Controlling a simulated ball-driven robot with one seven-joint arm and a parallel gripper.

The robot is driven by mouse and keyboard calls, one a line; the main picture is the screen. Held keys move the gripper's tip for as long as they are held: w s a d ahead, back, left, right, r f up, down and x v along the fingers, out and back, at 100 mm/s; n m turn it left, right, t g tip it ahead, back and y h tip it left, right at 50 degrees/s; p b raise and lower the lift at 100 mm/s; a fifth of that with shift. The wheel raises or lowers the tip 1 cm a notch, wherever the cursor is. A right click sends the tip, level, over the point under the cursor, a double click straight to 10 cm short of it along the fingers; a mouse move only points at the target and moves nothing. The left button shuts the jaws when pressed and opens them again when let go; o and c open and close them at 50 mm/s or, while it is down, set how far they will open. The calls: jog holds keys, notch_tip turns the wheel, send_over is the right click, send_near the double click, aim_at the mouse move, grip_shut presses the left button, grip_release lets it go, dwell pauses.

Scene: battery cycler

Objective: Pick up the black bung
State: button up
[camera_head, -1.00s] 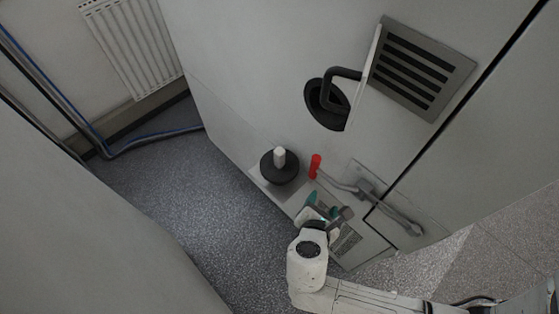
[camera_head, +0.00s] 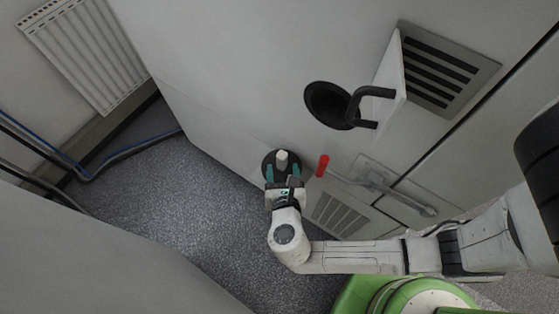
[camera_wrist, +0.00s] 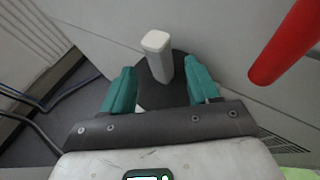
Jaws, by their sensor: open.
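The black bung (camera_head: 282,158) is a dark round disc with a pale upright grip on top, close to the lower part of the grey cabinet. In the wrist view the bung (camera_wrist: 157,92) shows its whitish grip rising between the fingers, with the dark disc behind. My gripper (camera_head: 284,176) is at the bung, its teal fingers apart. In the wrist view my gripper (camera_wrist: 158,82) has one finger on each side of the grip, with gaps visible on both sides. The lower part of the disc is hidden by my gripper.
A red-ended lever (camera_head: 322,166) sticks out just right of the bung; its red end (camera_wrist: 290,40) is large in the wrist view. Above is a round dark port (camera_head: 325,104) beside an open flap with a black handle (camera_head: 372,93). Open floor (camera_head: 185,195) lies left.

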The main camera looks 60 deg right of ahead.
aim_at(281, 156)
jog(key=x, duration=0.7)
jog(key=shift+w+d+f+p, duration=0.1)
jog(key=shift+p, duration=0.3)
grip_shut()
